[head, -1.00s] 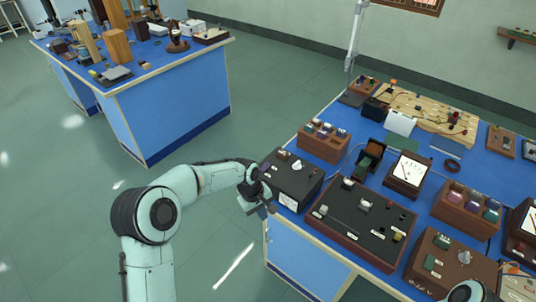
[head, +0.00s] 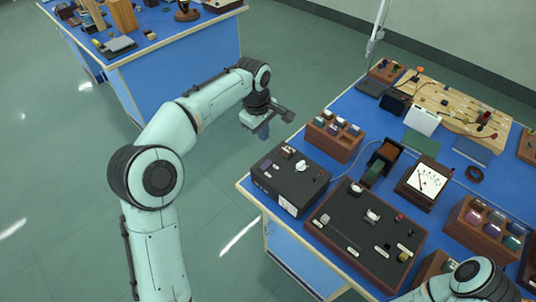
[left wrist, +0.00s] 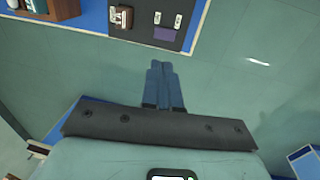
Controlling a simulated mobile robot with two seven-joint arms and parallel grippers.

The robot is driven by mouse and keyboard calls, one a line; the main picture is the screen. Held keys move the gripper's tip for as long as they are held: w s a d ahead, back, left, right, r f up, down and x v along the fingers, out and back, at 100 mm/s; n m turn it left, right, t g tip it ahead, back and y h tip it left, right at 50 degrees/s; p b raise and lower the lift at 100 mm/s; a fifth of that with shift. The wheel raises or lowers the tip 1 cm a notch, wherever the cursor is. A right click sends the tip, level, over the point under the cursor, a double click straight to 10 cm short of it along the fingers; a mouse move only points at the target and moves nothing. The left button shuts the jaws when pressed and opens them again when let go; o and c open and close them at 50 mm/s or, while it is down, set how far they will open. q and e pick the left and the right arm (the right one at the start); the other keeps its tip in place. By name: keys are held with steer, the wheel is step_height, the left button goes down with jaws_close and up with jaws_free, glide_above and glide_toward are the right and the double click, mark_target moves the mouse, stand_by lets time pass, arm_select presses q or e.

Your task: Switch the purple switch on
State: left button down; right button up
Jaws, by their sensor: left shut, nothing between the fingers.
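A purple switch (head: 266,164) is on the top of a black box (head: 302,189) at the near left corner of the right bench. In the left wrist view the purple switch (left wrist: 165,34) shows as a flat patch on the dark box top (left wrist: 145,30). Its on or off position is too small to tell. My right gripper is not in view.
A wide black panel (head: 366,222) with knobs, a wooden block (head: 334,138) with several jars, and a meter (head: 425,183) stand near the black box. Another blue bench (head: 190,65) is at the back left. Open floor lies between the benches.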

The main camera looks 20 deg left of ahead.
arm_select(q)
glide_toward(269, 163)
steer(key=f, duration=0.3)
steer(key=w+f+b, duration=0.1)
steer(key=f, duration=0.1)
steer(key=shift+f, duration=0.15)
steer(key=shift+w+d+f, duration=0.1)
steer(key=shift+f, duration=0.6)
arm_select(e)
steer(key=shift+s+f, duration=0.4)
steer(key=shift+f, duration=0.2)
